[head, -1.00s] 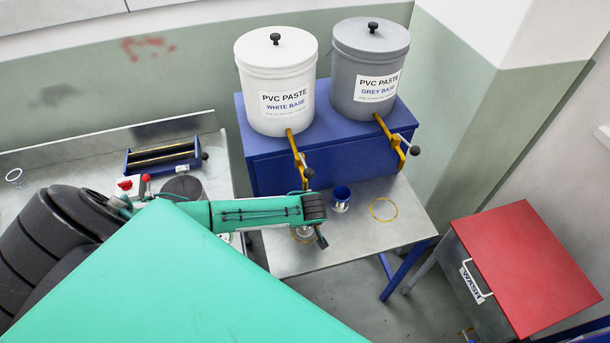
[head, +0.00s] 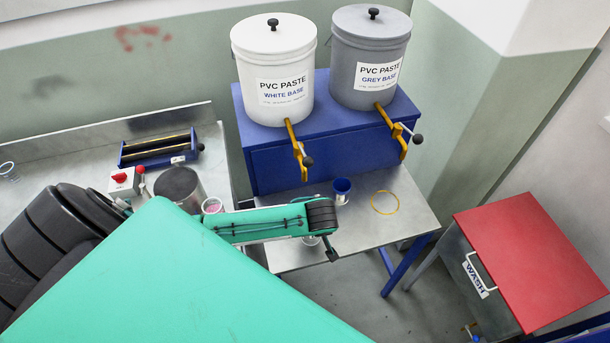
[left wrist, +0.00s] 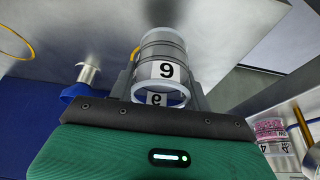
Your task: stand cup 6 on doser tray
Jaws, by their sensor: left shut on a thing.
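My left gripper (left wrist: 161,85) is shut on a clear cup with a grey band (left wrist: 175,48). Its white label reads like a 9 in the left wrist view, which could be a 6 seen upside down. In the head view the cup (head: 311,240) shows only partly below my green gripper housing, over the front left of the metal doser tray (head: 400,215). Whether its base touches the tray, I cannot tell. My right gripper is not in view.
White (head: 273,75) and grey (head: 370,55) paste buckets stand behind. A pink-filled cup (head: 212,206) stands on the left bench.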

